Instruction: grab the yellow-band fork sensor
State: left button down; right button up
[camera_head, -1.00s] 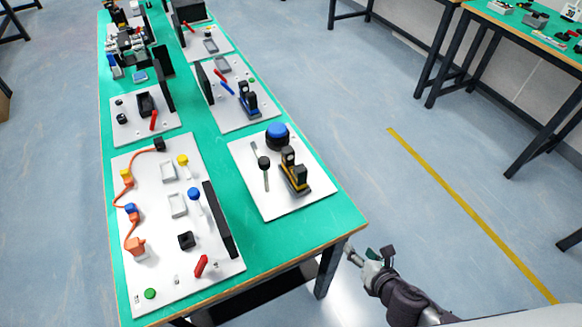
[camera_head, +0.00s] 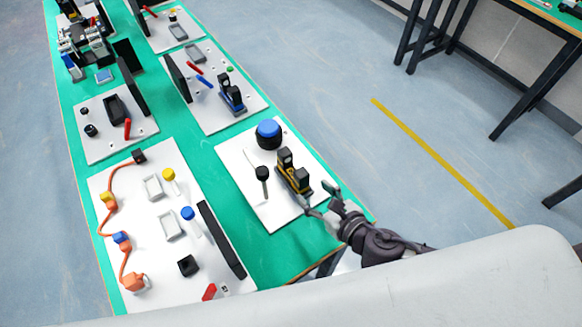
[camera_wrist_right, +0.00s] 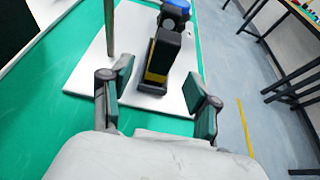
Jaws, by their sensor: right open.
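The yellow-band fork sensor (camera_head: 293,176) is a black two-pronged block with a yellow stripe, upright on a white board (camera_head: 270,218) at the right side of the green table. My right gripper (camera_head: 322,198) is open and empty, just to the sensor's near right. In the right wrist view the sensor (camera_wrist_right: 160,58) stands ahead, between and beyond the two open fingers (camera_wrist_right: 160,95). The fingers do not appear to touch it. My left gripper is not in view.
A blue-topped black cylinder (camera_head: 268,134) stands behind the sensor, and a thin black-knobbed post (camera_head: 263,176) stands left of it. A blue-band fork sensor (camera_head: 231,94) sits on a farther board. Green table (camera_head: 262,262) is bare between boards.

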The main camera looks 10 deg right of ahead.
aim_at(304, 184)
jog(key=x, duration=0.4)
jog(key=shift+w+a+f, duration=0.1)
jog(key=shift+w+f, duration=0.2)
jog(key=shift+w, duration=0.15)
jog(key=p+x, duration=0.1)
jog(key=x, duration=0.2)
jog(key=shift+w+f, duration=0.2)
jog(key=shift+f, duration=0.1)
jog(key=shift+w+a+f, duration=0.15)
jog(key=shift+w+f, duration=0.05)
jog(key=shift+w, duration=0.15)
jog(key=shift+s, duration=0.1)
jog(key=c, duration=0.3)
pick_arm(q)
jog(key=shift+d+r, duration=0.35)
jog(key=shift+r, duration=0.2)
pick_arm(e)
grip_shut()
